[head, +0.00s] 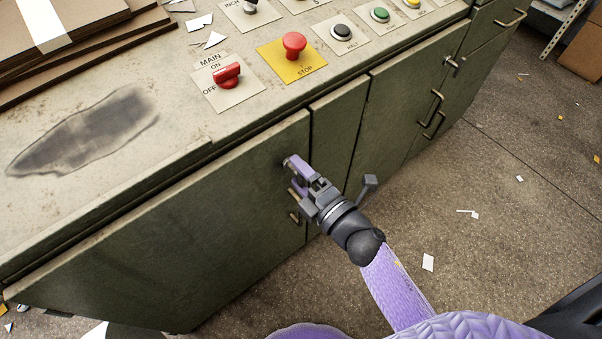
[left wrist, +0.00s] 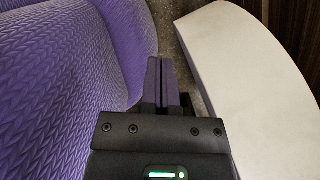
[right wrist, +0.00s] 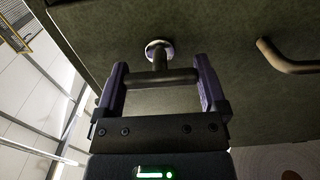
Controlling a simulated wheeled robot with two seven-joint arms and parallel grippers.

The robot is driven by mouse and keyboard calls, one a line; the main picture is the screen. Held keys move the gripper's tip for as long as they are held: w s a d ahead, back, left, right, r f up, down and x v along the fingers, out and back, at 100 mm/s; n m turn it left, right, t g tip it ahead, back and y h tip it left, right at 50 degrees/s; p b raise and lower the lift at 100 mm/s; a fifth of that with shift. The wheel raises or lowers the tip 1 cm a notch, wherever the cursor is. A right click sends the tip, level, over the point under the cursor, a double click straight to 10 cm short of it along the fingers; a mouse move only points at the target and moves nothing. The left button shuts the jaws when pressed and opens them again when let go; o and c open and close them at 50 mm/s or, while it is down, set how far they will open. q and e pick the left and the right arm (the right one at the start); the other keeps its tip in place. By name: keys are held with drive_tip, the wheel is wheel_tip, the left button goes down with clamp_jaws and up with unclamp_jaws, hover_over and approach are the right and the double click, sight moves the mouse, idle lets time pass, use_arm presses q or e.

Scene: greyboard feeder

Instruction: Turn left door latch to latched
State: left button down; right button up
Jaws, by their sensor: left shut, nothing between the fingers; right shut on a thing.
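The left door latch is a metal T-handle (right wrist: 160,78) on a round base, seen in the right wrist view on the green cabinet face. Its crossbar spans between the two purple fingers of my right gripper (right wrist: 160,88), which is shut on the bar's ends. In the head view my right gripper (head: 297,176) is at the upper right edge of the left door (head: 170,225) and hides most of the latch. I cannot tell whether the latch is turned fully. My left gripper (left wrist: 165,82) is shut and empty, beside my purple body in the left wrist view.
A door pull (head: 294,218) sits just below my right gripper; it also shows in the right wrist view (right wrist: 287,60). Another latch (head: 454,63) is on a door farther right. Above is the panel with a red main switch (head: 228,74) and stop button (head: 294,43).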

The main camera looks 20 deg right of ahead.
use_arm(q)
drive_tip(key=shift+s, duration=0.1)
use_arm(e)
drive_tip(key=o, duration=0.9)
use_arm(q)
drive_tip(key=shift+s+r, duration=0.1)
drive_tip(key=shift+s, duration=0.15)
drive_tip(key=shift+w+r+p, duration=0.75)
drive_tip(key=shift+r+p, duration=0.15)
drive_tip(key=shift+p, duration=0.25)
use_arm(e)
drive_tip(key=v, duration=1)
use_arm(q)
drive_tip(key=shift+s, duration=0.15)
